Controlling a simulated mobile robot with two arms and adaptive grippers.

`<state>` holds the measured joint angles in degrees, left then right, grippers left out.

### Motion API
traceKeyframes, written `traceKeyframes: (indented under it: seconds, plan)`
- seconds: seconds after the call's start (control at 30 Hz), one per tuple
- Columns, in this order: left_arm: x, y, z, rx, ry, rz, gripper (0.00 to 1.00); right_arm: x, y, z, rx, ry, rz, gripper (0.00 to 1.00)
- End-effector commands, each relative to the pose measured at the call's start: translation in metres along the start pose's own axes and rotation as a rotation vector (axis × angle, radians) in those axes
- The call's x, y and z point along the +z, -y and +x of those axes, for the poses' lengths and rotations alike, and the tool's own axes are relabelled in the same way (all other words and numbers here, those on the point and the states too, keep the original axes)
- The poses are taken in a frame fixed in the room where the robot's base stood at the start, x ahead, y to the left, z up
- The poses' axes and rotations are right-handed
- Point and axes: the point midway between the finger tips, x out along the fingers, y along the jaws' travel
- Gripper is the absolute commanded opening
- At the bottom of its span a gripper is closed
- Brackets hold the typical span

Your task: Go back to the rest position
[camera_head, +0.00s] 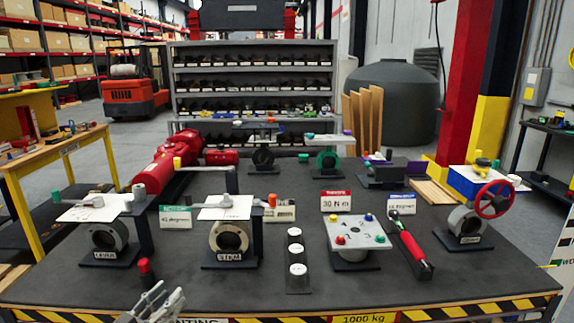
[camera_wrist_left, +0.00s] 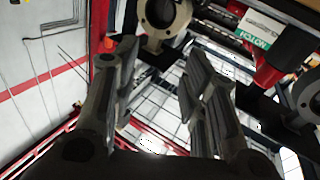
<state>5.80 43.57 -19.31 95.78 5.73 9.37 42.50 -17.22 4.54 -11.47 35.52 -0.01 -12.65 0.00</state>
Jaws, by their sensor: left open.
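My left gripper (camera_head: 160,303) shows at the bottom edge of the head view, near the table's front edge. In the left wrist view my left gripper (camera_wrist_left: 160,85) has its two fingers spread apart with nothing between them. It is open and empty. Most of my left arm is outside the head view. My right gripper does not show in either view.
The dark table (camera_head: 200,290) bears several valves on stands, including one with a red handwheel (camera_head: 493,199). A red knob (camera_head: 145,269) stands close to my left gripper. A red torque wrench (camera_head: 412,250) lies to the right.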

Motion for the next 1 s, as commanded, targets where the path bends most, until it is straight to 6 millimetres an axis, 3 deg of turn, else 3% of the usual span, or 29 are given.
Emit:
traceKeyframes:
  seconds: [0.1,0.27,0.5,0.73,1.0]
  plan:
    - [0.038,-0.026,-0.011,-0.077,0.116,-0.006,0.40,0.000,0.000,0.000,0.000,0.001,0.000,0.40]
    - [0.081,-0.056,-0.036,-0.172,0.295,0.002,0.40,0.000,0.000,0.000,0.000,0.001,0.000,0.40]
    - [0.130,-0.098,-0.099,-0.274,0.597,0.010,0.40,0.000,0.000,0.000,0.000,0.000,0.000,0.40]
    - [0.156,-0.137,-0.179,-0.320,0.909,0.003,0.40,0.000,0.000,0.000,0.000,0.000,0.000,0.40]
    - [0.161,-0.171,-0.255,-0.318,1.176,-0.022,0.40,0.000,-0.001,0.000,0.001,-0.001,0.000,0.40]
